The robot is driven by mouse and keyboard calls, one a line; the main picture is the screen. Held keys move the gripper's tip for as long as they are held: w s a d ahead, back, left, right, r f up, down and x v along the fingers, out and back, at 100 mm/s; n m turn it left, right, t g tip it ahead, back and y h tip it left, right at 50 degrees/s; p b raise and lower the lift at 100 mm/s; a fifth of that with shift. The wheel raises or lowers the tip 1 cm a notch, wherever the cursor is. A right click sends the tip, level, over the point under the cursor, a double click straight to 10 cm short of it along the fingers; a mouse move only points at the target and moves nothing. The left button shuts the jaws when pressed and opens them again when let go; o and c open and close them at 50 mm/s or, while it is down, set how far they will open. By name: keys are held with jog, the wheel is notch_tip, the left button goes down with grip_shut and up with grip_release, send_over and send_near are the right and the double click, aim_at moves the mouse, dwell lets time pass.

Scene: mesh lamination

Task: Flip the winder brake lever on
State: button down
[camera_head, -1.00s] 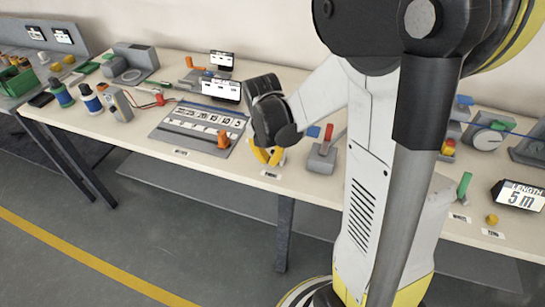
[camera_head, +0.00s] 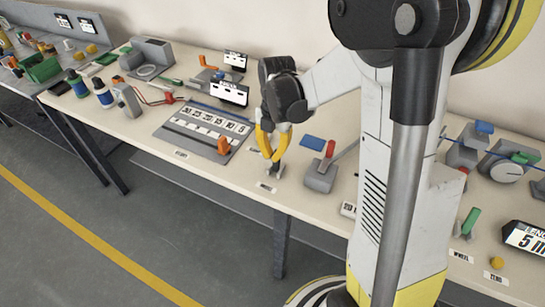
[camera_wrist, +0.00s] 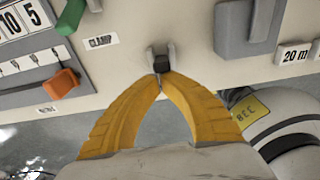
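My gripper (camera_head: 275,158) points down at the table's front edge, its yellow fingers drawn together at the tips. In the wrist view the fingertips (camera_wrist: 160,76) meet right at a small grey bracket with a dark piece (camera_wrist: 161,62) in it; I cannot tell whether they grip it. A label reading CLAMP (camera_wrist: 100,41) lies beside it. A lever with a red handle (camera_head: 330,149) stands on a grey block (camera_head: 320,178) just right of my gripper. A green lever (camera_head: 470,222) stands farther right. No legible label says which is the winder brake lever.
A grey scale board (camera_head: 204,126) with an orange knob (camera_head: 224,146) lies left of my gripper. A length display (camera_head: 526,238) and a yellow knob (camera_head: 497,263) are at the right. The front table strip (camera_head: 220,172) is mostly bare.

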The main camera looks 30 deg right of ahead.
jog(key=shift+w+d, duration=0.8)
jog(key=shift+d, duration=0.25)
jog(key=shift+a, duration=0.1)
